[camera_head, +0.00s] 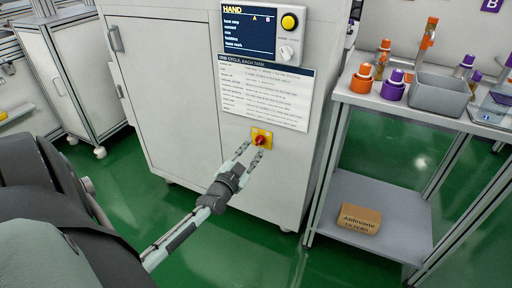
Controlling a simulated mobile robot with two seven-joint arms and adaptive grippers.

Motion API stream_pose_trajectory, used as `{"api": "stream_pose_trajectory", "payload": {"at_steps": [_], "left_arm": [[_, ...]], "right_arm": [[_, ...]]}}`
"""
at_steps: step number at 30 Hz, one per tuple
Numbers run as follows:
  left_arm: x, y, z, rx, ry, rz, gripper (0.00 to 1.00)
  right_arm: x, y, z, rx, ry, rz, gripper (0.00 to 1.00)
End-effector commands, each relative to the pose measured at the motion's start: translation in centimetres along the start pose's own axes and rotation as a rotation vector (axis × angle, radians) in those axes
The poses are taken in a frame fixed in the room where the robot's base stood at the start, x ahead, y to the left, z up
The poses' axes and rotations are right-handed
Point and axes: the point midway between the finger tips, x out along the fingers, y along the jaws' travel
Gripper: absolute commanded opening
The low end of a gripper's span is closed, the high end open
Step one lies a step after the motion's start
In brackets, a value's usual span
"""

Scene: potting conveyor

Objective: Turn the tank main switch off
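The main switch (261,139) is a red rotary knob on a yellow square plate, low on the front of the white cabinet (184,107). My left gripper (250,152) is in front of the switch with its two fingers spread apart. One finger is to the left of the knob and the other is just below it. The fingers look empty, and I cannot tell whether they touch the plate. The knob's exact angle is too small to read. My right gripper is not in view.
Above the switch are a printed instruction sheet (262,91), a screen reading HAND (248,33), a yellow button (289,22) and a white selector (287,53). A steel table (402,103) with bottles and a grey bin (439,94) stands right. A cardboard box (359,218) lies on its lower shelf.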

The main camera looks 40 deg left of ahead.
Motion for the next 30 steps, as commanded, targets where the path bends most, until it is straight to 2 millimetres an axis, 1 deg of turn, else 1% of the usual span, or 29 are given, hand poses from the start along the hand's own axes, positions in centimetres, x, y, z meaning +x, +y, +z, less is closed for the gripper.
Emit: {"api": "stream_pose_trajectory", "payload": {"at_steps": [1,3,6,9,15,16,21,23,30], "left_arm": [[0.8,0.0,0.1,0.0,0.001,0.0,0.29],[1.6,0.0,0.0,0.0,0.001,0.0,0.29],[2.4,0.0,0.0,0.0,0.001,0.0,0.29],[2.7,0.0,0.0,0.0,0.0,0.001,0.29],[2.7,0.0,0.0,0.0,-0.001,0.001,0.29],[2.7,0.0,0.0,0.0,-0.001,0.002,0.28],[2.7,0.0,0.0,0.0,-0.001,0.001,0.07],[2.7,0.0,0.0,0.0,0.0,0.001,0.0],[2.7,0.0,0.0,-0.001,0.0,0.001,0.0]], "right_arm": [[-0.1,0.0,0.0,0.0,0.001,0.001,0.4],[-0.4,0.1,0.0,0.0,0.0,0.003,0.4],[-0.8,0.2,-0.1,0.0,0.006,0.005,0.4],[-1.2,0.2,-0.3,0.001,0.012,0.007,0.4],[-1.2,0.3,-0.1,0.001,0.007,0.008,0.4],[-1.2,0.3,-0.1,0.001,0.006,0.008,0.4],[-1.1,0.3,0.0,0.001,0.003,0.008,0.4],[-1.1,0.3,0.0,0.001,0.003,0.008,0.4],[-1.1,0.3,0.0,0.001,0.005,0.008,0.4]]}}
